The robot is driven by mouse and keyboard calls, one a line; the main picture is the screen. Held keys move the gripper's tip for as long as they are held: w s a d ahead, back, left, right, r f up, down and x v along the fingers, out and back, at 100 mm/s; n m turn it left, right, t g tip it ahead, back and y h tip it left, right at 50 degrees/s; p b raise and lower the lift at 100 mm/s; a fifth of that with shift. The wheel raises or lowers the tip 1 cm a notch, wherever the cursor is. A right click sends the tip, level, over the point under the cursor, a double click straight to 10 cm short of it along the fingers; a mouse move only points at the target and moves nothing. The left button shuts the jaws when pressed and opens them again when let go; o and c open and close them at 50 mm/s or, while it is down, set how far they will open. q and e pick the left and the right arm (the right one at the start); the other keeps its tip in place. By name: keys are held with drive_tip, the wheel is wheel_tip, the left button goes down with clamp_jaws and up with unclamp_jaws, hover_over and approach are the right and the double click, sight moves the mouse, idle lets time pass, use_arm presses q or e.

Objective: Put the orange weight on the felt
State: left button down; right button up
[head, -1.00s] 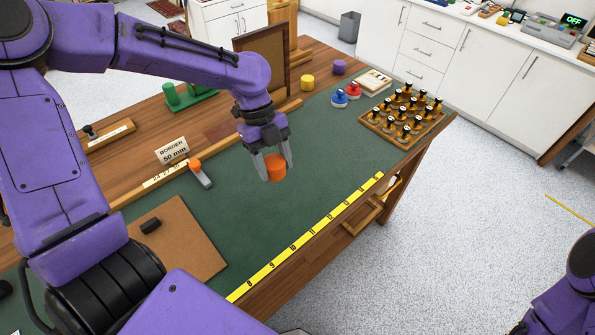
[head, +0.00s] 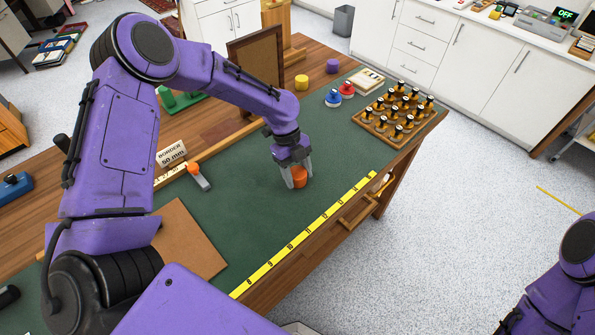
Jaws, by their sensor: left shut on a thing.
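The orange weight (head: 300,177) is a small cylinder over the middle of the green felt (head: 250,225). My left gripper (head: 296,180) points down and is shut on it, with a grey finger on either side. The weight is low, at or just above the felt; I cannot tell whether it touches. My right gripper is out of view; only part of my right arm shows at the lower right.
A yellow ruler (head: 305,238) runs along the felt's front edge. A wooden rack of several stamps (head: 396,117), a blue knob (head: 333,99) and a red knob (head: 346,90) stand to the right. A brown board (head: 185,240) lies at left. The felt around the weight is clear.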

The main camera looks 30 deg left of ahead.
use_arm(q)
drive_tip(key=shift+f, duration=0.1)
drive_tip(key=shift+c, duration=1.8)
unclamp_jaws()
drive_tip(key=shift+r, duration=0.25)
drive_tip(key=shift+w+a+r, duration=0.15)
drive_tip(key=shift+r, duration=0.2)
drive_tip(key=b+v, duration=0.2)
drive_tip(key=v, duration=0.9)
drive_tip(key=shift+b, duration=0.35)
